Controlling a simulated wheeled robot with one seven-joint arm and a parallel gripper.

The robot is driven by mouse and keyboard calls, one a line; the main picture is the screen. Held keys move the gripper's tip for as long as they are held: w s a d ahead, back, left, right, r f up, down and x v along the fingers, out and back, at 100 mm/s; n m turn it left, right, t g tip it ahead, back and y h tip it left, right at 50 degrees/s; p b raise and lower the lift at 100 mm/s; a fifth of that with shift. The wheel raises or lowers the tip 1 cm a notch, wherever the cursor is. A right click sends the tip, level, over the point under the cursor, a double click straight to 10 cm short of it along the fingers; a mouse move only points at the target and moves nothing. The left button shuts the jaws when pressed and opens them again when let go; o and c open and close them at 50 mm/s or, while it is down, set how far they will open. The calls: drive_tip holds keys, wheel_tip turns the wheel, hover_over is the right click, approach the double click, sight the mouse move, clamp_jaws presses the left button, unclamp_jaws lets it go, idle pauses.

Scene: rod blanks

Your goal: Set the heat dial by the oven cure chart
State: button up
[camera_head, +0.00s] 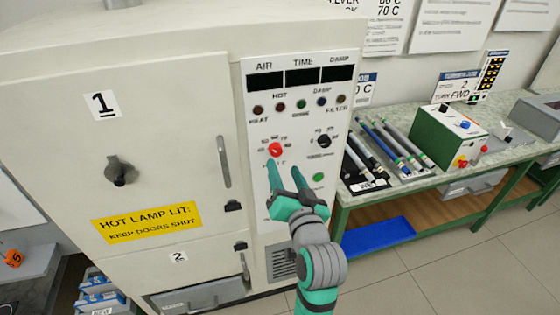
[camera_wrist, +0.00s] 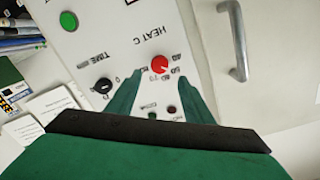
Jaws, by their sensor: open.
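The red heat dial (camera_head: 275,149) sits on the oven's control panel with small numbers around it. It also shows in the wrist view (camera_wrist: 159,64), beside the words HEAT C, with the view turned over. My gripper (camera_head: 284,172) is open in front of the panel, just below the dial. In the wrist view its two green fingers (camera_wrist: 160,80) stand on either side of the dial, apart from each other; I cannot tell if they touch it. The oven cure chart (camera_head: 374,22) is on the wall at the top, partly cut off, with 60 C and 70 C readable.
A black time dial (camera_head: 324,140) and a green button (camera_head: 318,177) are close by on the panel. The oven door handle (camera_head: 223,161) juts out to the left. A bench (camera_head: 400,188) with rods and a green control box (camera_head: 447,137) stands to the right.

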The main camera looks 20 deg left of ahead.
drive_tip(key=v, duration=0.3)
drive_tip(key=shift+s+d, duration=0.15)
drive_tip(key=shift+s, duration=0.1)
drive_tip(key=s+d+f+m+h, duration=0.1)
drive_tip(key=s+d+f+h, duration=0.15)
drive_tip(key=s+f, duration=0.35)
drive_tip(key=s+d+f+m+t+h, duration=0.1)
drive_tip(key=s+d+f+h, duration=0.2)
drive_tip(key=f, duration=0.6)
drive_tip(key=s+d+f+m+h, duration=0.2)
drive_tip(key=s+d+f, duration=0.3)
drive_tip(key=f, duration=0.2)
drive_tip(key=s+d+f+n+h, duration=0.1)
drive_tip(key=s+f, duration=0.1)
drive_tip(key=s, duration=0.9)
drive_tip(key=s+d+f+n, duration=0.2)
drive_tip(key=s, duration=0.9)
drive_tip(key=shift+d+f+n+h, duration=0.15)
drive_tip(key=shift+f+n+h, duration=0.1)
drive_tip(key=shift+n+h, duration=0.1)
drive_tip(key=shift+s, duration=0.1)
